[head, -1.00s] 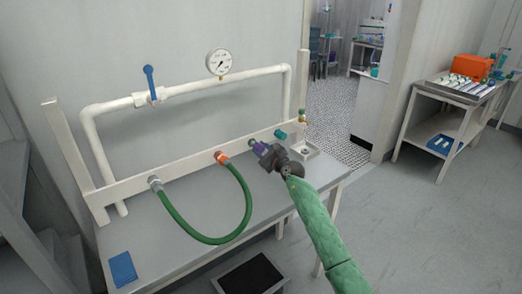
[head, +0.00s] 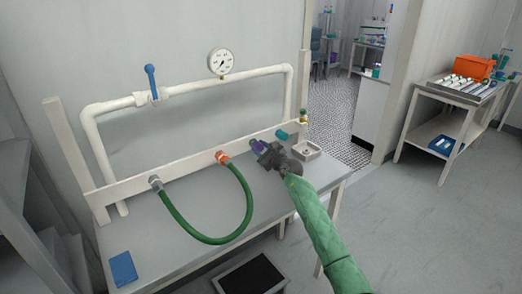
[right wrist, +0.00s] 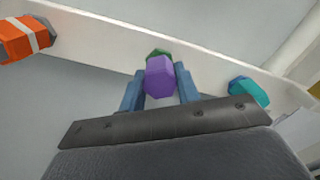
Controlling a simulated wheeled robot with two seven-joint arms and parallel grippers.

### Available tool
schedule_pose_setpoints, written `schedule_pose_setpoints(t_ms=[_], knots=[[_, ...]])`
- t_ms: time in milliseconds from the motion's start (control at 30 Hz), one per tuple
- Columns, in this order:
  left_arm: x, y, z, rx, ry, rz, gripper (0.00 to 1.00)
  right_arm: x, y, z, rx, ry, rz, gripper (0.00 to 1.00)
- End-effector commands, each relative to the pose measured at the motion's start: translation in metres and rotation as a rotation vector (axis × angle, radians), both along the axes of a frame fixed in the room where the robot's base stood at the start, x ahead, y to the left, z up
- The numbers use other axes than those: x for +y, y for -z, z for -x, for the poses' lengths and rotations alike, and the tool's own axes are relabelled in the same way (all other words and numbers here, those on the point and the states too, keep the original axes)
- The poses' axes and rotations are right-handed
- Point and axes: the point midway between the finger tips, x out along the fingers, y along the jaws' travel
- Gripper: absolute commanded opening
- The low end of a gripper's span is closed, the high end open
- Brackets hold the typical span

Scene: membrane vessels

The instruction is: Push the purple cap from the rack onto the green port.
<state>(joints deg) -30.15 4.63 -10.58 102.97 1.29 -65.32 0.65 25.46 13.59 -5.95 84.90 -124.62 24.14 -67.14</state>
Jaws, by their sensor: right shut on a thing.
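The purple cap (head: 256,146) is at the white board, held at the front of my right gripper (head: 263,151). In the right wrist view the purple cap (right wrist: 160,78) sits between the two blue fingers of the right gripper (right wrist: 161,87). The green port (right wrist: 157,53) shows just behind the cap, its upper edge against the board. The cap lines up with the port and appears to be against or over it; how far on it is, I cannot tell. In the head view the port is hidden by the cap. My left gripper is not in view.
A teal fitting (head: 281,134) is right of the cap on the board (head: 190,168). An orange fitting (head: 222,157) with a green hose (head: 247,205) is to the left. A small white tray (head: 308,150) stands on the table (head: 190,225), right of my gripper. The table front is mostly clear.

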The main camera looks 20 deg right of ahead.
Motion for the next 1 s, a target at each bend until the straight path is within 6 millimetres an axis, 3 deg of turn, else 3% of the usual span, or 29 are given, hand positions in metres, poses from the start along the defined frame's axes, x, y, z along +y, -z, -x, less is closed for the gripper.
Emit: schedule_pose_setpoints(t_ms=[433, 467, 600, 1000], knots=[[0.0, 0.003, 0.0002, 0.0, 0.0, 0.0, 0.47, 0.0033, 0.0002, -0.0084, 0.0, 0.0, 0.0, 0.05], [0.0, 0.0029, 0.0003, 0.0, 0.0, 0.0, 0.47, 0.0034, 0.0001, -0.0085, 0.0, 0.0, 0.0, 0.34], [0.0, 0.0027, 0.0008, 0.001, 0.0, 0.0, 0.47, 0.0032, 0.0, -0.0083, 0.0, 0.0, 0.0, 0.58], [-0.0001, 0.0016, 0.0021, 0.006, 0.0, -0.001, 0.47, 0.0031, 0.0001, -0.0082, 0.0, 0.0, 0.0, 0.58]])
